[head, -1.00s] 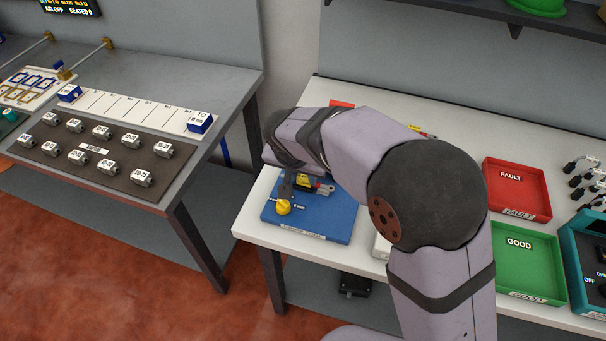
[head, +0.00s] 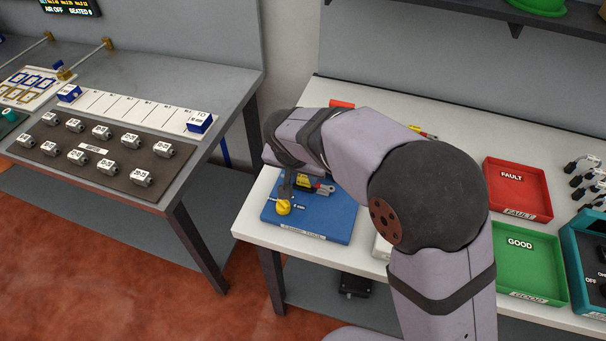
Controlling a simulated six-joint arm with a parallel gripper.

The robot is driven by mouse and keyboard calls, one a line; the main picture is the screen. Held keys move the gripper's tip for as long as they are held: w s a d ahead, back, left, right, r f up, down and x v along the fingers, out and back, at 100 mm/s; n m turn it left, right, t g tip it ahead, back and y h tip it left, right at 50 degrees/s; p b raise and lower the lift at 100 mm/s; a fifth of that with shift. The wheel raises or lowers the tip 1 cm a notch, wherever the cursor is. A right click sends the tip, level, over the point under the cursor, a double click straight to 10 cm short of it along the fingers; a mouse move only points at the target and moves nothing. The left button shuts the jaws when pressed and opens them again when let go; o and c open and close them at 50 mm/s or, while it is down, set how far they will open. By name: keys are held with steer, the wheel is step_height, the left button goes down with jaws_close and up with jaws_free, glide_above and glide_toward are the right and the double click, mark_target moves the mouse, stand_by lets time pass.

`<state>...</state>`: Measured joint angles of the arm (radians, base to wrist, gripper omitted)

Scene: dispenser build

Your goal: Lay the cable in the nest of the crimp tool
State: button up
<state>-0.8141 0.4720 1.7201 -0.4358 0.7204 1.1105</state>
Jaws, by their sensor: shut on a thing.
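The crimp tool (head: 306,183), with yellow, black and red parts, sits on a blue base board (head: 338,222) at the left end of the white bench. My gripper (head: 285,194) is low over the board, just left of the tool. It is shut on the cable (head: 284,208), which shows as a rounded yellow body with thin pale ends to either side. The cable looks to be in front of the tool in this view. The fingers are small and partly hidden by my wrist. I cannot tell whether the cable touches the nest, which I cannot make out.
A red FAULT tray (head: 516,188) and a green GOOD tray (head: 526,260) stand on the white bench (head: 450,135) to the right. My arm hides the bench's middle. A grey table (head: 190,85) with several small blocks on a dark mat (head: 122,182) stands left, across a gap.

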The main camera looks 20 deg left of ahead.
steer(key=shift+f+b, duration=0.25)
steer(key=shift+b, duration=0.05)
stand_by(0.4)
steer(key=o, duration=1.6)
steer(key=shift+c, duration=0.2)
step_height(320, 180, up, 7)
steer(key=p, duration=0.4)
steer(key=shift+p, duration=0.35)
stand_by(0.3)
